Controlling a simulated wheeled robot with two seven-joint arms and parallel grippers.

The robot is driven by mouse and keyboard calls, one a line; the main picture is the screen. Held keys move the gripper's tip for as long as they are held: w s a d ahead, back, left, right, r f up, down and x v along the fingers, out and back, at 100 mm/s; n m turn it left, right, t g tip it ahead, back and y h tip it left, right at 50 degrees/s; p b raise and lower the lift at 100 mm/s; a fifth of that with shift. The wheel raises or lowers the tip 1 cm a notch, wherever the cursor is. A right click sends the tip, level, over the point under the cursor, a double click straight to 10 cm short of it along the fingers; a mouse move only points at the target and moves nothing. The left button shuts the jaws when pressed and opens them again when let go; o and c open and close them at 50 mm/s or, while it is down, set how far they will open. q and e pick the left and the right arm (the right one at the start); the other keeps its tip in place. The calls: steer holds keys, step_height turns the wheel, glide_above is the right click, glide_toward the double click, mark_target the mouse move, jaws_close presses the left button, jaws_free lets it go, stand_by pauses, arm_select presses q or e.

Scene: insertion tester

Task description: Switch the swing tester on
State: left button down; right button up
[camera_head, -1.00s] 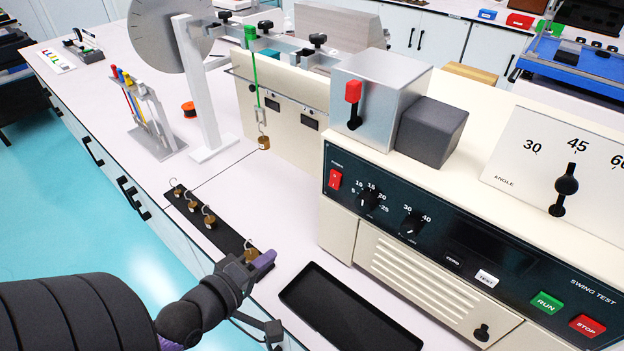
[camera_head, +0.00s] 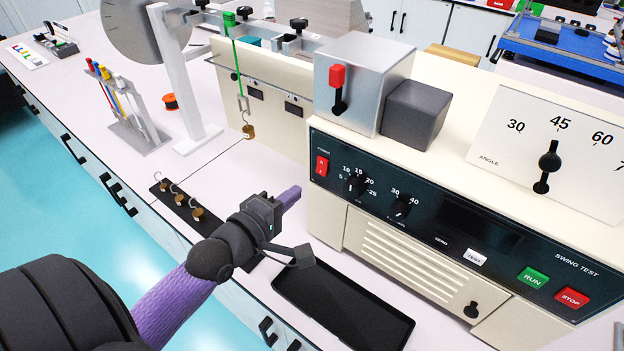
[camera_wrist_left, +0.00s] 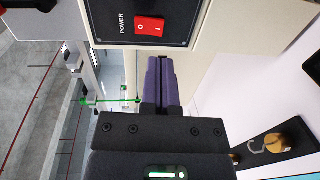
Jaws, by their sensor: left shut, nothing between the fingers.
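The swing tester (camera_head: 400,255) is a cream machine with a dark control panel on the right. Its red POWER rocker switch (camera_head: 321,166) sits at the panel's left end; it also shows in the left wrist view (camera_wrist_left: 149,26), marked O and I. The display (camera_head: 480,226) is dark. My left gripper (camera_head: 296,192) is shut and empty, its purple fingers pointing toward the machine, below and left of the switch. In the left wrist view its fingertips (camera_wrist_left: 160,62) are just below the switch in the picture, apart from it. My right gripper is not in view.
A black tray (camera_head: 345,312) lies in front of the machine. Brass hooked weights (camera_head: 180,198) stand on a black strip at the left. A green-topped hanger with a weight (camera_head: 247,130) hangs beside the machine. Dials (camera_head: 356,186) sit right of the switch.

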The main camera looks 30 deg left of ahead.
mark_target(320, 174)
arm_select(q)
steer(key=w, duration=0.4)
steer(key=w+f+b, duration=0.1)
steer(key=w, duration=0.1)
steer(key=shift+d, duration=0.2)
steer(key=shift+r, duration=0.1)
steer(key=shift+w+p, duration=0.2)
steer(key=shift+p, duration=0.1)
